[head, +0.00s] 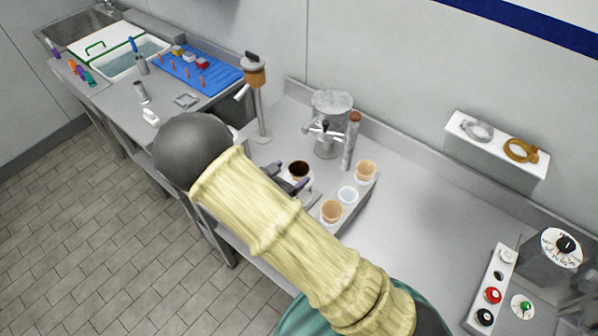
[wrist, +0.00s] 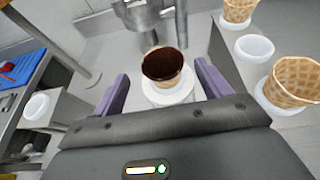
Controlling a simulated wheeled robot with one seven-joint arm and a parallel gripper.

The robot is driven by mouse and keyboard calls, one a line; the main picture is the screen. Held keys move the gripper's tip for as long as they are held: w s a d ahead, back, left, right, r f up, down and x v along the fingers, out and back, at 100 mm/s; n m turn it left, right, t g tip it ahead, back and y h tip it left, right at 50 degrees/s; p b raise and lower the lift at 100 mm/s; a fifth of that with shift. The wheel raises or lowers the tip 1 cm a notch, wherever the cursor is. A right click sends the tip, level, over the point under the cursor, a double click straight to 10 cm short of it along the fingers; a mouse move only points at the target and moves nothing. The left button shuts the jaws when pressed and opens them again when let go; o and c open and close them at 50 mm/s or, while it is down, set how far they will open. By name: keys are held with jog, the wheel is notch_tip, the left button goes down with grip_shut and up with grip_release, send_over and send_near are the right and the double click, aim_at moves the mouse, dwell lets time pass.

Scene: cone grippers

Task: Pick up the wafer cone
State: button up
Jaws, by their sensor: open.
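A wafer cone with a dark brown inside (wrist: 163,82) stands upright on a white round holder (wrist: 168,99) in the middle of the wrist view. It also shows in the head view (head: 299,171), partly hidden by my arm. My gripper (wrist: 161,70) is open and empty, its purple fingers to the left and right of this cone with gaps on both sides. In the head view my arm hides most of the gripper. Two plain wafer cones stand to the right on a stepped stand, a nearer one (head: 332,211) and a farther one (head: 365,171).
An empty white holder (head: 347,195) sits between the two plain cones. A metal machine with a spout (head: 328,125) stands behind the dark cone. A tall dispenser (head: 258,100) is to its left. The counter at right (head: 420,215) is mostly clear.

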aim_at(302, 169)
jog(key=shift+x, duration=1.05)
jog(key=shift+w+d+f+p, duration=0.2)
jog(key=shift+d+f+p, duration=0.05)
jog(key=shift+p, duration=0.3)
jog(key=shift+f+p+x, duration=0.2)
jog(key=shift+p+x, duration=0.35)
jog(key=shift+x, duration=0.55)
jog(key=shift+f+p+x, duration=0.2)
jog(key=shift+p+x, duration=0.3)
jog(key=shift+x, duration=0.65)
jog(key=shift+s, duration=0.25)
jog(key=c, duration=0.8)
jog(key=shift+o, duration=0.2)
